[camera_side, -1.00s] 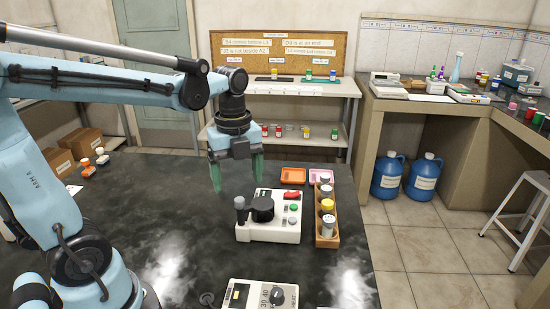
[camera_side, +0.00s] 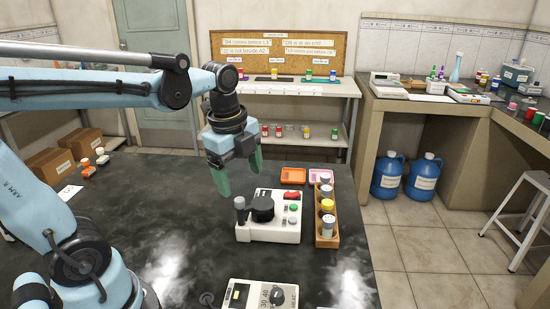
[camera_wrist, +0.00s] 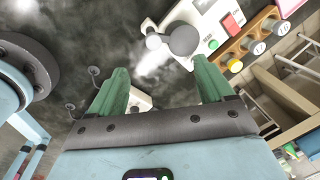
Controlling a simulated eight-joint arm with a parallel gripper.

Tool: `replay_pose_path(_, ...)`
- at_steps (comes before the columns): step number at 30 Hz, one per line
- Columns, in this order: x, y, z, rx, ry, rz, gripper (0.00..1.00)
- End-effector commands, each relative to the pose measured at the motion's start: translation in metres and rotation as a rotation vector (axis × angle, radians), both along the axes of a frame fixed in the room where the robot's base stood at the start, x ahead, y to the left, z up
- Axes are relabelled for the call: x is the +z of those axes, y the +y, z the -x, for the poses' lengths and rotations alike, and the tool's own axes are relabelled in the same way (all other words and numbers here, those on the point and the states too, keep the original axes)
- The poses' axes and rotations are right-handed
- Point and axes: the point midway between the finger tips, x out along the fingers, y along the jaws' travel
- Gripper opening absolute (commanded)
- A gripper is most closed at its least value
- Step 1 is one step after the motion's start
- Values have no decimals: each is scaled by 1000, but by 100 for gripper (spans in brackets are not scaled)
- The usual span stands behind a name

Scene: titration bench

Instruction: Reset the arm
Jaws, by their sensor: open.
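My gripper (camera_side: 238,182) is in the side view, above the black bench and left of the white titration device. Its two green fingers are apart with nothing between them. They also show apart and empty in the wrist view (camera_wrist: 164,88). The fingers point down, slightly tilted. The white device (camera_side: 268,232) has a dark round part, a grey knob and red and green buttons; it also shows at the top of the wrist view (camera_wrist: 212,18).
A wooden rack (camera_side: 327,240) with several capped bottles stands right of the device. Orange (camera_side: 293,176) and pink (camera_side: 320,175) trays lie behind it. A heater box (camera_side: 256,294) sits at the front. The left bench top (camera_side: 150,215) is largely clear.

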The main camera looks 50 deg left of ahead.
Motion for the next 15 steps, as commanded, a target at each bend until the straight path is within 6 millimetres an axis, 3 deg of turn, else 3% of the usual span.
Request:
replay_pose_path(8, -12, -21, 6, 573, -213, 136, 81)
replay_pose_path(15, -21, -36, 9, 1028, -355, 355, 81)
